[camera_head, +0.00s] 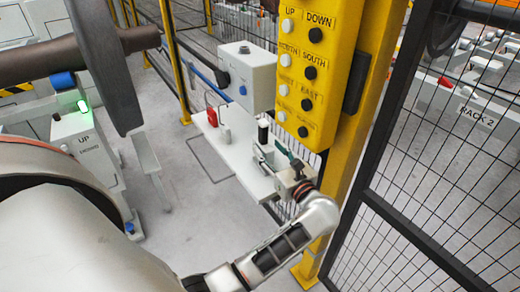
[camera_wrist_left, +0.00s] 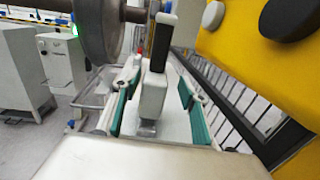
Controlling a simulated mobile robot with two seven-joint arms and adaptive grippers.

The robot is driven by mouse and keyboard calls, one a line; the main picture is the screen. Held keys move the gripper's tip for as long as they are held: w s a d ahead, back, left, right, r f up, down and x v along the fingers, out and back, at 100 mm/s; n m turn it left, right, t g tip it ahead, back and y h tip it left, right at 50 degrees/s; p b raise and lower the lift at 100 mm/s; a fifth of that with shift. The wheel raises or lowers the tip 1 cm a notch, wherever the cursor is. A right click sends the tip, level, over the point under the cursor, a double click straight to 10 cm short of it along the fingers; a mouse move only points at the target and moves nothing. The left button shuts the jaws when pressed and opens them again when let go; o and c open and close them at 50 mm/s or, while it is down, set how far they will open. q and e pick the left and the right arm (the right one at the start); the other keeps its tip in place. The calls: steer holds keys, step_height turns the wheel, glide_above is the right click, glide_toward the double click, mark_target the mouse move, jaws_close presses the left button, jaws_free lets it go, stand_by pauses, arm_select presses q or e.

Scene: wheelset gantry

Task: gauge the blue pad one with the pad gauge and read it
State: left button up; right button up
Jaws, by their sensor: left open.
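The pad gauge, with a white body and black top, stands upright on a grey shelf (camera_head: 232,150). I take the black-and-white piece (camera_head: 263,131) there for it; it also shows in the left wrist view (camera_wrist_left: 153,92). My left gripper (camera_head: 276,160) is open at the shelf's near end. Its green-lined fingers stand on either side of the gauge, with a gap to each in the left wrist view. A blue part (camera_head: 63,81) sits near the wheel at the left; I cannot tell whether it is pad one. My right gripper is not in view.
A yellow button panel (camera_head: 320,65) on a yellow post rises close beside the shelf. A grey box (camera_head: 246,75) and a red item (camera_head: 211,117) are at the shelf's far end. Black mesh fencing (camera_head: 440,160) stands at right. A wheel and axle (camera_head: 105,60) fill the upper left.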

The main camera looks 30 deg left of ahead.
mark_target(256, 137)
arm_select(q)
steer(key=shift+w+a+f, duration=0.1)
steer(key=shift+w+a, duration=0.05)
steer(key=shift+a, duration=0.15)
steer(key=shift+x, duration=0.9)
steer(key=x, duration=0.2)
steer(key=p+x, duration=0.1)
steer(key=x, duration=0.2)
steer(key=shift+s+a+f, duration=0.1)
steer(key=shift+s+a, duration=0.05)
steer(key=shift+s, duration=0.25)
steer(key=shift+w+a, duration=0.15)
steer(key=shift+a, duration=0.05)
jaws_close()
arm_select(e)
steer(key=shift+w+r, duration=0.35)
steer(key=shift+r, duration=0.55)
